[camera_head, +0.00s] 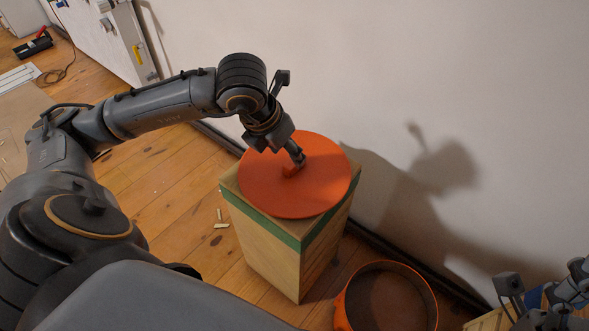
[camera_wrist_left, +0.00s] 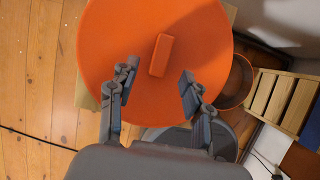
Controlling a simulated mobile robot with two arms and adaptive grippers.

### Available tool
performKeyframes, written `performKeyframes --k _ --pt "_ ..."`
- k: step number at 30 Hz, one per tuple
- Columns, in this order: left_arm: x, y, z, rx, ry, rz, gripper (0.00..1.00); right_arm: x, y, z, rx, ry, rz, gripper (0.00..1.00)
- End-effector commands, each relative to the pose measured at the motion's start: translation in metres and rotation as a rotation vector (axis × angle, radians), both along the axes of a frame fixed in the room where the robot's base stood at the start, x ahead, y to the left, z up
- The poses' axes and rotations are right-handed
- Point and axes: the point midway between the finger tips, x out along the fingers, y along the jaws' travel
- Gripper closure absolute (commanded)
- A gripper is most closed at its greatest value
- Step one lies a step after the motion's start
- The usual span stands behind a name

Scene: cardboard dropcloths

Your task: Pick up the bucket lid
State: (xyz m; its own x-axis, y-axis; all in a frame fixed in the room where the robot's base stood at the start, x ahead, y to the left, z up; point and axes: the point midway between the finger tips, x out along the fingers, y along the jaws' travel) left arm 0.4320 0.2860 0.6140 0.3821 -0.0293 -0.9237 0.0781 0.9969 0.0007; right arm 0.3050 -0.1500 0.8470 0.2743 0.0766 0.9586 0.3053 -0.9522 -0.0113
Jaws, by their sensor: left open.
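The bucket lid (camera_head: 322,194) is a flat round orange disc with a small raised orange handle block (camera_head: 292,171). It lies on a wooden box stand (camera_head: 272,251) with a green band. My left gripper (camera_head: 298,160) is over the lid, close to the handle. In the left wrist view, the lid (camera_wrist_left: 112,40) fills the upper middle, and the handle (camera_wrist_left: 161,55) stands just ahead of the gap between my open left fingers (camera_wrist_left: 157,80). I cannot tell whether they touch the lid. My right gripper (camera_head: 562,290) shows partly at the lower right corner; its jaws are unclear.
An orange bucket (camera_head: 389,300), open at the top, stands on the floor right of the stand. A wooden slatted object (camera_wrist_left: 285,98) is beyond it in the left wrist view. A white wall (camera_head: 400,80) rises behind the stand. Small pale scraps (camera_head: 221,225) lie on the floor.

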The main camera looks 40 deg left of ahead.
Motion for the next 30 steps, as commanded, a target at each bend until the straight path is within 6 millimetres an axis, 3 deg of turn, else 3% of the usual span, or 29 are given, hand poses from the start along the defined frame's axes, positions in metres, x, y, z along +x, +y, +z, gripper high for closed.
performKeyframes --k 3,9,18,20,26,30 --pt "0.006 -0.001 -0.012 -0.002 0.002 0.0 0.51 -0.017 -0.004 -0.001 0.03 -0.09 0.006 0.31" --pt "0.02 -0.002 -0.038 -0.001 0.001 0.001 0.51 -0.016 -0.004 -0.013 0.027 -0.082 0.005 0.31" --pt "0.023 -0.003 -0.041 -0.001 0.0 0.0 0.51 -0.016 -0.004 -0.013 0.026 -0.08 0.004 0.31" --pt "0.022 -0.003 -0.041 -0.001 0.0 0.0 0.59 -0.016 -0.004 -0.013 0.026 -0.08 0.004 0.31" --pt "0.022 -0.003 -0.041 -0.001 0.0 0.0 1.0 -0.015 -0.004 -0.013 0.026 -0.08 0.005 0.31" --pt "0.023 -0.002 -0.041 -0.001 0.0 0.0 1.0 -0.015 -0.004 -0.013 0.026 -0.08 0.005 0.31"
